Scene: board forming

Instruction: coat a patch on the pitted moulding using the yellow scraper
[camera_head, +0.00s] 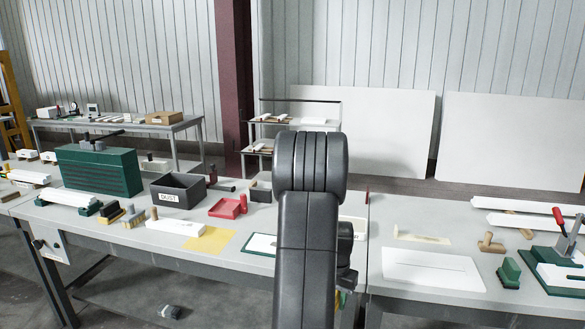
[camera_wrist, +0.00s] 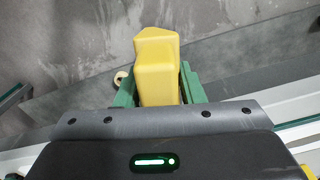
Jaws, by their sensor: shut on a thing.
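In the wrist view my gripper (camera_wrist: 160,84) has green fingers on both sides of the yellow scraper (camera_wrist: 157,70) and is shut on it. The scraper's yellow body points away from the wrist over a blurred grey background. In the head view my arm hides most of the gripper and scraper. Several white mouldings show in the head view: one on green supports (camera_head: 68,197) at the left, one lying on the bench (camera_head: 175,228), and one in a green clamp fixture (camera_head: 565,272) at the right. I cannot tell which moulding is pitted.
A dark grey bin (camera_head: 180,199) labelled DUST, a red dustpan (camera_head: 228,208) and a green toolbox (camera_head: 98,172) stand on the left bench. A yellow sheet (camera_head: 211,240) lies near its front. A white board (camera_head: 433,270) lies on the right bench, beside a green block (camera_head: 509,272).

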